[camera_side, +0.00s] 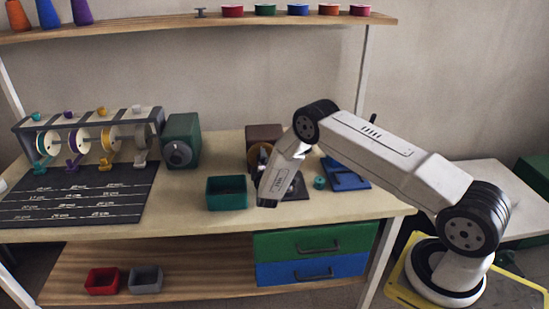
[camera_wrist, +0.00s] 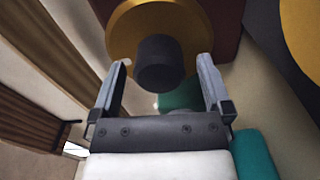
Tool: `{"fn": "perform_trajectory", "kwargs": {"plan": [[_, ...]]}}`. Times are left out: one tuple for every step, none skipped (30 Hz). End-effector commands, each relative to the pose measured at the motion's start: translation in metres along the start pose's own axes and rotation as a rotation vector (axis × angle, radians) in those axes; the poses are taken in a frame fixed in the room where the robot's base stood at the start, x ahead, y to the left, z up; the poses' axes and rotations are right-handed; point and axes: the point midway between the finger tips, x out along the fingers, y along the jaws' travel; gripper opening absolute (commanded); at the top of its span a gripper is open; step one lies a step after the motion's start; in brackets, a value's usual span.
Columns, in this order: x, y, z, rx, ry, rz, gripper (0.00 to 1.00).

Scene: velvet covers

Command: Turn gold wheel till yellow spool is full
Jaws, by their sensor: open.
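The gold wheel (camera_wrist: 122,38) has a dark round knob (camera_wrist: 160,62) and sits before a reddish-brown housing (camera_wrist: 217,20). In the side view the wheel (camera_side: 257,157) is partly hidden by my wrist. My gripper (camera_wrist: 163,65) is open, with one finger on each side of the knob; I cannot tell whether either finger touches it. The yellow spool (camera_side: 109,138) hangs in the rack at the left, among teal, purple and pale spools, with a yellow lever (camera_side: 106,160) below it. Its fill is too small to judge.
A green box with a grey dial (camera_side: 180,140) stands right of the spool rack. A teal bin (camera_side: 227,193) sits left of my wrist. A blue stand (camera_side: 345,175) and a small teal cylinder (camera_side: 319,183) are to the right. A dark marked mat (camera_side: 85,195) lies before the rack.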

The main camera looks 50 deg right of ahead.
Motion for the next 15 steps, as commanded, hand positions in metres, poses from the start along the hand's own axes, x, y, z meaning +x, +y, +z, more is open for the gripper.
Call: {"fn": "perform_trajectory", "kwargs": {"plan": [[-0.003,0.0,0.0,0.0,0.001,-0.001,0.99],[-0.005,0.0,-0.001,0.0,0.001,-0.001,0.99],[-0.007,0.0,-0.001,0.0,0.001,-0.002,0.99],[-0.01,0.0,-0.001,0.0,0.001,-0.002,0.99],[-0.012,0.0,-0.001,0.0,0.001,-0.002,0.99],[-0.016,0.0,-0.001,0.0,0.001,-0.001,0.99],[-0.018,0.0,-0.001,0.0,0.002,-0.001,0.99],[-0.022,0.0,-0.001,-0.001,0.002,-0.001,0.99],[-0.026,0.0,-0.001,-0.001,0.003,-0.001,0.99],[-0.03,0.0,-0.001,-0.001,0.003,-0.001,0.99],[-0.034,0.0,-0.001,-0.001,0.002,-0.002,0.99],[-0.038,0.0,-0.001,0.0,0.002,-0.002,0.99],[-0.042,0.0,-0.001,-0.001,0.002,-0.002,0.99],[-0.045,0.0,-0.001,-0.001,0.002,-0.001,0.99],[-0.05,0.0,-0.001,-0.001,0.003,-0.001,0.99]]}}
